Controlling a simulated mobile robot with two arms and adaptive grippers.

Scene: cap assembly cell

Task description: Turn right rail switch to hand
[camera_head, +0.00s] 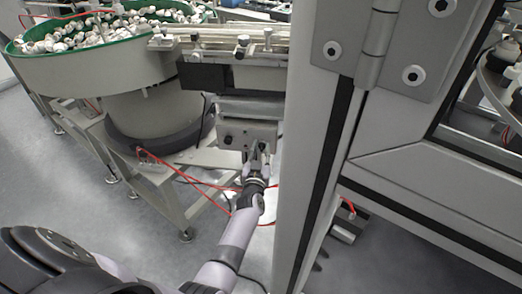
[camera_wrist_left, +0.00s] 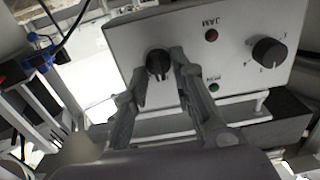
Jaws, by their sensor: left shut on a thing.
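The control box of the rail shows in the head view (camera_head: 240,133) below the feeder rail, and fills the upper part of the left wrist view (camera_wrist_left: 125,40). Its face carries a small black rotary switch (camera_wrist_left: 158,64). My left gripper (camera_wrist_left: 160,69) has its two fingers on either side of this switch, shut on it. My right gripper is not in view.
A bowl feeder (camera_head: 95,75) full of caps stands left. A grey frame post (camera_head: 315,130) rises close to the right of my left arm.

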